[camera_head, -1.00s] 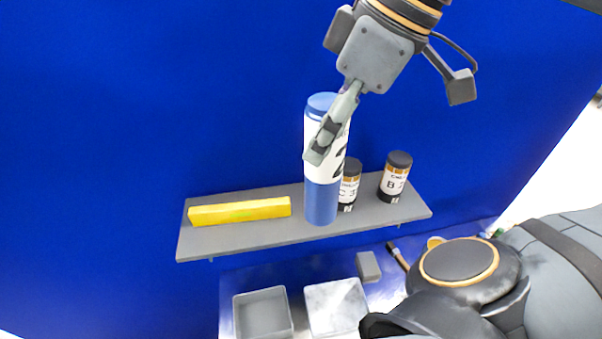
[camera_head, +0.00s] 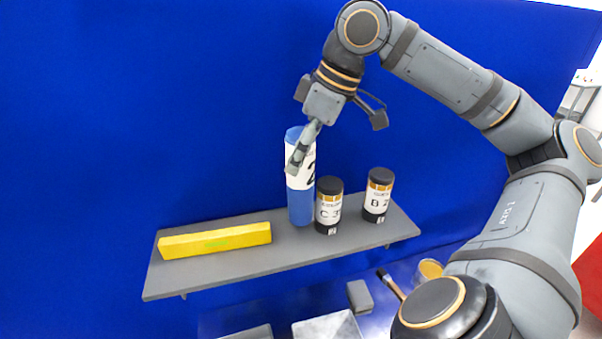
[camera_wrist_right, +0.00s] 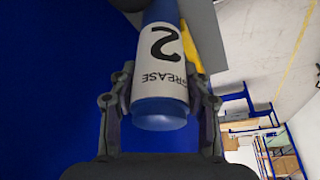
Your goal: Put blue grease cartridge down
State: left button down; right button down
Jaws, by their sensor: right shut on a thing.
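The blue grease cartridge (camera_head: 301,207) has a white label with a "2" and stands upright at the shelf, its lower end at the grey shelf (camera_head: 225,262). Whether its base fully rests on the shelf is hard to tell. My right gripper (camera_head: 298,160) is shut on its upper part, from above. In the right wrist view the cartridge (camera_wrist_right: 162,65) lies between both fingers, with the "GREASE" label showing. My left gripper is not in view.
A yellow bar (camera_head: 215,241) lies on the shelf to the left. Two dark canisters, "C" (camera_head: 328,206) and "B 2" (camera_head: 377,195), stand right of the cartridge, the first very close. Below are a grey block (camera_head: 359,296), a brush (camera_head: 391,285) and trays (camera_head: 327,328).

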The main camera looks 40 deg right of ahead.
jog(key=f+b, duration=0.2)
jog(key=f, duration=0.1)
jog(key=f+b, duration=0.1)
jog(key=shift+w+d+f+b, duration=0.2)
jog(key=shift+w+d+b, duration=0.1)
jog(key=shift+b, duration=0.1)
jog(key=c, duration=0.6)
grip_release()
jog(key=shift+r, duration=0.1)
jog(key=p+v, duration=0.5)
jog(key=v, duration=0.7)
jog(key=shift+s+a+r, duration=0.1)
jog(key=shift+r, duration=0.1)
jog(key=shift+o, duration=0.4)
